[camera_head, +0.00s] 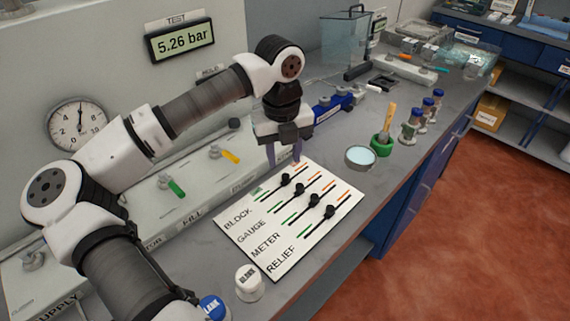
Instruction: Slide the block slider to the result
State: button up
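A white slider board (283,222) lies on the bench with rows labelled BLOCK, GAUGE, METER and RELIEF. The block slider's black knob (285,179) is on the top row, around the middle of its track, between green marks on the left and orange marks on the right. My gripper (284,160) is above the far edge of the board, near the block knob, with its fingers apart and nothing visible between them. I cannot tell its exact height. The TEST display (180,41) on the wall reads 5.26 bar.
The other knobs, gauge (299,188), meter (313,200) and relief (329,211), sit close beside the block knob. Valves with green (176,187) and yellow (231,157) handles stand left. A round dish (360,157) is right of the board. A white button (249,282) is in front.

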aim_at(285, 175)
jog(key=shift+d+f+p, duration=0.1)
jog(key=shift+f+p, duration=0.25)
jog(key=shift+f, duration=2)
grip_shut()
